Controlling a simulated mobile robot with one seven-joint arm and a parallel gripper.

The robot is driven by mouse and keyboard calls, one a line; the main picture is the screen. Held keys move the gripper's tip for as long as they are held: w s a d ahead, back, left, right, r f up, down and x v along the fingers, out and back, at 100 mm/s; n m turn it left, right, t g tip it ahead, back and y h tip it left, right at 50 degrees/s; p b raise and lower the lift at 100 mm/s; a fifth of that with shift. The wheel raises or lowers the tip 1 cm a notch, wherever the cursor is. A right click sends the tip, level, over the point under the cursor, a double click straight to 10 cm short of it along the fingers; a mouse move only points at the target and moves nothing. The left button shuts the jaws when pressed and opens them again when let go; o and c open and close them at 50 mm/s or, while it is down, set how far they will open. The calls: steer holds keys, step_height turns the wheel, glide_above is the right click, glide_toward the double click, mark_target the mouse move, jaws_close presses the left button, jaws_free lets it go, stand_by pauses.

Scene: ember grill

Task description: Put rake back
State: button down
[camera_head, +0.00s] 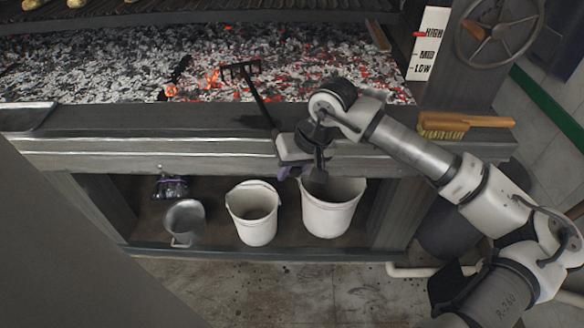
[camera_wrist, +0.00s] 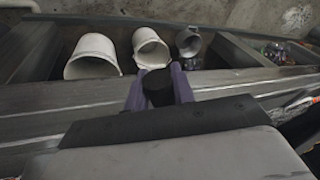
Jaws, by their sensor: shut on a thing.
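The rake (camera_head: 262,107) is dark, with a toothed head over the ember bed (camera_head: 120,65) and a handle slanting down toward the front ledge. My gripper (camera_head: 290,171) is at the ledge of the grill, shut on the rake's handle. In the wrist view the dark round handle end (camera_wrist: 158,88) sits between the purple fingers of my gripper (camera_wrist: 160,84). Whether the rake's teeth touch the coals is not clear.
Two white buckets (camera_head: 252,212) (camera_head: 331,207) and a grey metal scoop (camera_head: 184,221) stand on the shelf below. A wooden-handled brush (camera_head: 465,124) lies on the ledge at right. A handwheel (camera_head: 498,31) and a height scale (camera_head: 428,45) are at upper right.

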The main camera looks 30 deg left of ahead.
steer(key=shift+f+b, duration=0.35)
steer(key=shift+b, duration=0.2)
steer(key=c, duration=1.1)
jaws_free()
